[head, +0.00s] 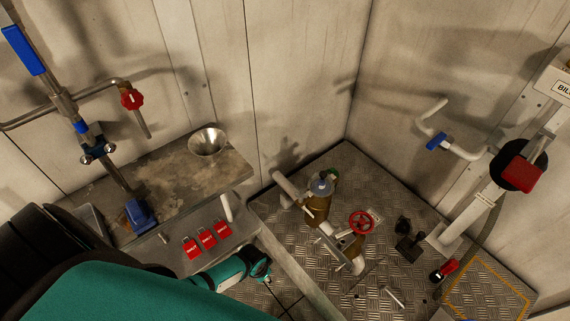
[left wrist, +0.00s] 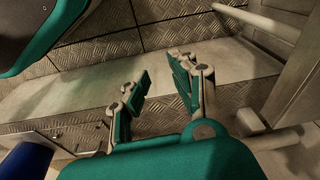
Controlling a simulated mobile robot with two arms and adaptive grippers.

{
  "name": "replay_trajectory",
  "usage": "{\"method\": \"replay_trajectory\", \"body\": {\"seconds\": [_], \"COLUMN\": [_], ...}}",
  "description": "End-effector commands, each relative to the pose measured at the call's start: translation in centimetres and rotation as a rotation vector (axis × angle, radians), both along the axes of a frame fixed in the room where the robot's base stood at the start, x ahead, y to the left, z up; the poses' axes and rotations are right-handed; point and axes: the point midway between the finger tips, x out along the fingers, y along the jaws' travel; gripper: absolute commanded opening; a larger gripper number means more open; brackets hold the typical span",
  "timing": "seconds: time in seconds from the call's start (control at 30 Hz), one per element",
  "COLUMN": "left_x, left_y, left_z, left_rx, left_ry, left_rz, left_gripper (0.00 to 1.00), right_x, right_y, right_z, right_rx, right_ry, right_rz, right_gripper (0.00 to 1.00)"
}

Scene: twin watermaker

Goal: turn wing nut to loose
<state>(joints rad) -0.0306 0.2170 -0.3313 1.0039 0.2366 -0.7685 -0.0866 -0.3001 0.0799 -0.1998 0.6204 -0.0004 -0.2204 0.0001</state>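I cannot make out the wing nut for certain in either view. In the head view a brass strainer body (head: 316,214) with a grey domed top (head: 320,187) stands on the raised chequer-plate floor. My left gripper (head: 264,267) is low, left of the strainer and near the step edge. In the left wrist view its teal-padded fingers (left wrist: 160,87) are spread with nothing between them. My right gripper is in neither view.
A red handwheel (head: 361,222) is right of the strainer. A pump-like post with a red-and-black head (head: 522,175) is at right.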

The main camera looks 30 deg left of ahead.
Motion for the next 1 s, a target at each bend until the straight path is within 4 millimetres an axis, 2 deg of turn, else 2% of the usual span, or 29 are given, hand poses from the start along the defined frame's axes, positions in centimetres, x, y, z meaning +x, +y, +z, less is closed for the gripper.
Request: {"method": "replay_trajectory", "body": {"seconds": [0.03,0.07,0.1,0.17,0.2,0.27,0.3,0.37,0.4,0.5,0.6,0.7,0.87,1.0], "left_x": [3.4,5.2,7.8,11.7,14.0,16.6,18.0,20.0,20.9,22.3,22.8,22.8,22.7,22.7], "left_y": [-0.5,-0.8,-1.4,-2.5,-3.2,-4.2,-4.7,-4.1,-4.0,-3.5,-3.2,-3.1,-3.2,-3.2], "left_z": [2.7,4.4,7.1,12.0,15.6,21.1,24.7,28.1,30.4,35.1,37.5,37.9,35.8,32.8], "left_rx": [-0.001,0.000,0.002,0.006,0.011,0.021,0.030,0.050,0.059,0.080,0.090,0.090,0.089,0.087], "left_ry": [-0.020,-0.019,-0.016,-0.011,-0.003,0.013,0.024,0.050,0.064,0.095,0.118,0.128,0.133,0.132], "left_rz": [-0.046,-0.085,-0.150,-0.270,-0.360,-0.501,-0.595,-0.686,-0.743,-0.855,-0.917,-0.938,-0.938,-0.936], "left_gripper": [0.26,0.26,0.26,0.26,0.26,0.26,0.26,0.26,0.26,0.26,0.26,0.26,0.26,0.26], "right_x": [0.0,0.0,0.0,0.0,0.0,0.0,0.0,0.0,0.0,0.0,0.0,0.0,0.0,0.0], "right_y": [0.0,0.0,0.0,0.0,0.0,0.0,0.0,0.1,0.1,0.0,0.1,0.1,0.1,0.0], "right_z": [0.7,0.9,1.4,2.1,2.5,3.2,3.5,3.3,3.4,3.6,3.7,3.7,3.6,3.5], "right_rx": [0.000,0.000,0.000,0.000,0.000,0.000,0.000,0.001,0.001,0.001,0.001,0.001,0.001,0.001], "right_ry": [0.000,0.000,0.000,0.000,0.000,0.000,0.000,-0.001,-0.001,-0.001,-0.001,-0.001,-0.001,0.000], "right_rz": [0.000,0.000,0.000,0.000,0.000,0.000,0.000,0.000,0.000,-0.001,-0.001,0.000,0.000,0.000], "right_gripper": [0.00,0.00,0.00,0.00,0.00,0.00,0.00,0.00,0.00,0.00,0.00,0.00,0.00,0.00]}}
